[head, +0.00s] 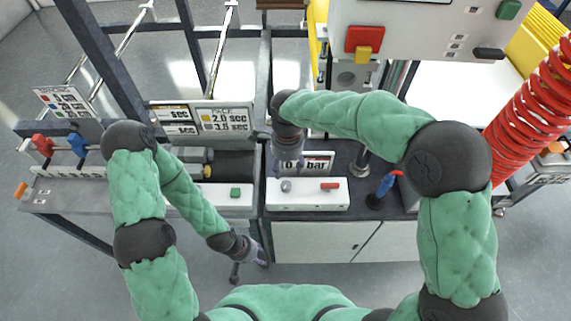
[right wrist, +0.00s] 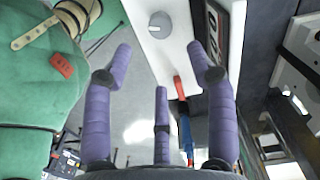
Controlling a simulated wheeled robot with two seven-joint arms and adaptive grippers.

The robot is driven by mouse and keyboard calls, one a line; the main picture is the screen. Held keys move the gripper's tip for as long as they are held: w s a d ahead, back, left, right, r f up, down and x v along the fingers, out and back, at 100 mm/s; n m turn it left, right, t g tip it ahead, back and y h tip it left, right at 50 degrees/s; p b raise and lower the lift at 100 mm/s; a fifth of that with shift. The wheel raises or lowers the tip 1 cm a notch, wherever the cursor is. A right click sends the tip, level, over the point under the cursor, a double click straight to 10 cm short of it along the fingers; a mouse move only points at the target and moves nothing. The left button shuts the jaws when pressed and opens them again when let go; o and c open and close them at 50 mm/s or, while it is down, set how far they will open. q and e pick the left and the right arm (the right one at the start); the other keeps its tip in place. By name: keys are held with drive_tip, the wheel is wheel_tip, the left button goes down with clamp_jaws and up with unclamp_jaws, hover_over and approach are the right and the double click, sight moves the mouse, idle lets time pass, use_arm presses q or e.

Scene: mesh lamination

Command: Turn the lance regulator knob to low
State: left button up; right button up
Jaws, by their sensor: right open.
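The grey round knob (head: 286,186) sits on the white control box (head: 320,200) at the front of the bench. A sign reading in bar (head: 318,163) stands behind it, partly hidden by my right gripper. My right gripper (head: 283,170) hangs just behind and above the knob. In the right wrist view, the knob (right wrist: 160,25) lies beyond the spread purple fingers of my right gripper (right wrist: 163,72), which are open, empty and apart from it. A pale mark shows on the knob. My left gripper (head: 250,268) is low in front of the bench, small and pointing down; its opening is unclear.
A red lever (head: 330,186) is on the same box, right of the knob. A blue-handled tool (head: 386,185) stands farther right. A white box with a green button (head: 235,191) is to the left. A red coiled hose (head: 530,110) hangs at the right.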

sight(286, 185)
wheel_tip(286, 185, down, 10)
drive_tip(key=shift+f+b, duration=0.1)
drive_tip(key=shift+b, duration=0.8)
drive_tip(key=c, duration=1.1)
